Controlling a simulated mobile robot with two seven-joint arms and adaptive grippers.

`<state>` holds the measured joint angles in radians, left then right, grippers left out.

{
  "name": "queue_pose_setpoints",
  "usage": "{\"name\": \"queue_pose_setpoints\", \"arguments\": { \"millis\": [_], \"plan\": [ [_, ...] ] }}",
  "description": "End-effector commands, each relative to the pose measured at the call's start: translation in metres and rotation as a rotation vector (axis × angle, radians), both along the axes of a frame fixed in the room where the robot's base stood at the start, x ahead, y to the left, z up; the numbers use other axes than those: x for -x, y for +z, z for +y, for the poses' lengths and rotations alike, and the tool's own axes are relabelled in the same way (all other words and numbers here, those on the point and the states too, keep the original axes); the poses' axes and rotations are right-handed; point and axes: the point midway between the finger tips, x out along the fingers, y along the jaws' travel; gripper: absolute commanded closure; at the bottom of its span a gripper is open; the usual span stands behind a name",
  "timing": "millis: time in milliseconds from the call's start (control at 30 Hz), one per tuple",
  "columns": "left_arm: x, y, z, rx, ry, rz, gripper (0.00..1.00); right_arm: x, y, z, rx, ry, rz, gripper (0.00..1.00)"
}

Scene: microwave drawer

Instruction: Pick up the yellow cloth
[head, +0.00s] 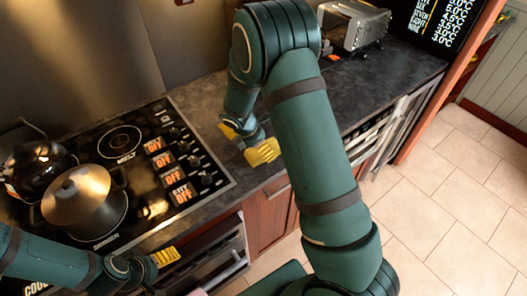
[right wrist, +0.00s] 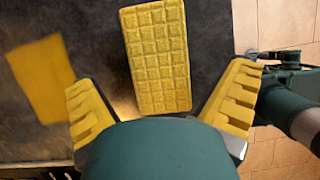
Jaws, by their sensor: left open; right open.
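A yellow cloth (right wrist: 157,58) with a waffle pattern lies on the dark counter in the right wrist view. My right gripper (right wrist: 162,98) is open, its yellow fingers apart on either side of the cloth's lower end; I cannot tell if they touch it. In the head view my right gripper (head: 248,142) is over the counter's front part, right of the stove, and my arm hides the cloth. My left gripper (head: 165,257) is open and empty at the lower left, near the stove's front edge.
A blurred yellow patch (right wrist: 40,78) lies left of the cloth; I cannot tell if it is a reflection. A pot (head: 84,200) and kettle (head: 38,165) stand on the stove (head: 140,130). A toaster (head: 352,27) stands at the back. Drawers and cabinet doors line the counter's front.

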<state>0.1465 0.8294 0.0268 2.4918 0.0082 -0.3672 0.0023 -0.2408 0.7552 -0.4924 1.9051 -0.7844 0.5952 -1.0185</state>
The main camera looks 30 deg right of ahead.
Motion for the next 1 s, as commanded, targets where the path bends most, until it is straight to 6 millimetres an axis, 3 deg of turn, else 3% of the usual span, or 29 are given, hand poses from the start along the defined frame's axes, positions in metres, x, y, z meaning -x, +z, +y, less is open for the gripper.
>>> {"name": "queue_pose_setpoints", "arguments": {
  "millis": [200,467,567,633,667,1000],
  "plan": [
    [0.0,-0.001,0.0,0.0,0.0,0.0,0.15,0.0,-0.025,-0.009,0.0,0.0,0.001,0.0],
    [0.0,-0.001,0.0,0.0,0.0,0.0,0.15,-0.001,-0.027,-0.01,-0.001,-0.001,-0.001,0.0],
    [0.0,-0.001,0.0,0.0,0.0,0.0,0.15,-0.001,-0.027,-0.01,-0.001,-0.001,-0.001,0.28],
    [0.0,-0.001,0.0,0.0,0.0,0.0,0.15,-0.001,-0.027,-0.01,-0.001,-0.001,-0.001,0.53],
    [0.0,-0.001,0.0,0.0,0.0,0.0,0.15,-0.001,-0.027,-0.01,-0.001,-0.001,-0.001,0.59],
    [0.0,-0.001,0.0,0.0,0.0,0.0,0.15,-0.001,-0.027,-0.01,-0.001,-0.001,-0.001,0.62]
  ]
}}
